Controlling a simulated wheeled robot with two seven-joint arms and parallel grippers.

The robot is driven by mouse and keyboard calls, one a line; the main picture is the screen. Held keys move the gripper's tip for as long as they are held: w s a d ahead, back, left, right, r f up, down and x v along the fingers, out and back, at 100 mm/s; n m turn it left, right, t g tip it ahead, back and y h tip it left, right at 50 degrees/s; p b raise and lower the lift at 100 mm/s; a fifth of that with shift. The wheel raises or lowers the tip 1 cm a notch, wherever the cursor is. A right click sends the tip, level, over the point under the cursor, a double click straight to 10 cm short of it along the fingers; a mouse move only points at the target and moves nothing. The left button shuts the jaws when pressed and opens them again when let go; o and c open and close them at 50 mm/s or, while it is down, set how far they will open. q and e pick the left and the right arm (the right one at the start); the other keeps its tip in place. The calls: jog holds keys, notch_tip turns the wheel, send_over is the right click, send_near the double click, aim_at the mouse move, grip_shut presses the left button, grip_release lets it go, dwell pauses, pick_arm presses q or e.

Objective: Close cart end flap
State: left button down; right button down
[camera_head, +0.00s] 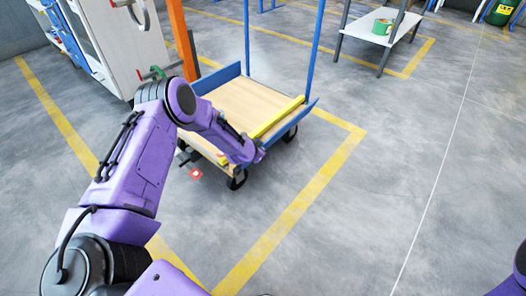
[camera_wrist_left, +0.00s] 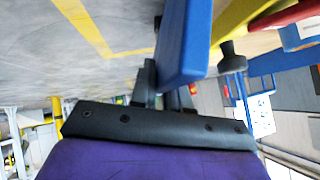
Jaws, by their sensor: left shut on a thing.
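The cart (camera_head: 238,103) has a wooden deck, blue posts and blue end panels. One blue panel (camera_head: 222,79) stands along the deck's far left edge. The other blue end flap (camera_head: 300,118) runs along the right edge, beside a yellow bar (camera_head: 278,117). My left gripper (camera_head: 256,152) is at the near end of this flap; its fingers are mostly hidden by the wrist. In the left wrist view, the black fingers (camera_wrist_left: 163,88) are shut on the blue flap (camera_wrist_left: 187,38), which fills the upper middle. My right gripper is out of view.
An orange post (camera_head: 182,38) and a white cabinet (camera_head: 122,40) stand left of the cart. A low white table (camera_head: 372,27) with a green container (camera_head: 383,27) stands at the back. Floor to the right is clear, with yellow lines (camera_head: 295,207).

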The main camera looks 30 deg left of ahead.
pick_arm(q)
jog(key=shift+w+a+r+h, duration=0.1)
jog(key=shift+a+r+h, duration=0.05)
jog(key=shift+a+h, duration=0.45)
jog(key=shift+w+a+r+b, duration=0.1)
jog(key=shift+a+r+b, duration=0.05)
jog(key=shift+a, duration=0.55)
jog(key=shift+w+a+r+b, duration=0.1)
jog(key=shift+a+b, duration=0.05)
jog(key=shift+a, duration=0.55)
jog(key=c, duration=1.2)
grip_release()
jog(key=shift+f, duration=0.1)
jog(key=shift+d, duration=0.25)
jog(key=p+v, duration=0.5)
jog(key=v, duration=0.5)
jog(key=shift+s, duration=0.2)
jog(key=shift+d, duration=0.1)
